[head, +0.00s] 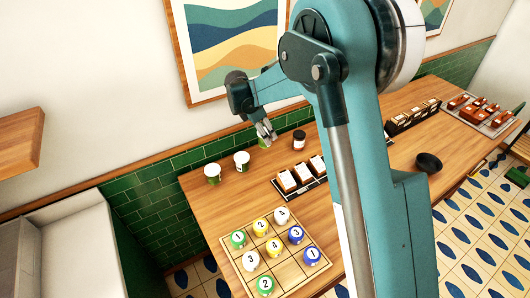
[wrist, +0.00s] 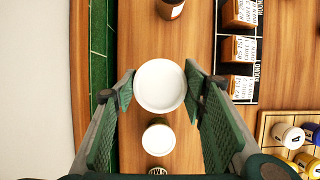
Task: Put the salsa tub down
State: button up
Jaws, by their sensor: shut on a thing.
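My gripper (head: 266,131) is shut on a tub (head: 263,143), which I take as the salsa tub. In the wrist view the fingers of my gripper (wrist: 158,88) stand on both sides of its round white lid (wrist: 159,86). The lid looks larger than those of the tubs beside it, so the tub seems held above the table; the gap under it is hard to see. In the head view the gripper partly hides the tub, and its label cannot be read.
Two similar white-lidded tubs (head: 241,162) (head: 212,174) stand to the left on the wooden table (head: 205,215). A dark jar (head: 299,141) stands close on the right. A rack of labelled boxes (head: 302,175) and a board of numbered pieces (head: 285,262) lie nearer.

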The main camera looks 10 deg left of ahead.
aim_at(259, 137)
jog(key=shift+f, duration=2.55)
jog(key=shift+f, duration=1.85)
jog(key=shift+f, duration=0.15)
jog(key=o, duration=1)
jog(key=shift+r, duration=0.2)
jog(key=v, duration=1.2)
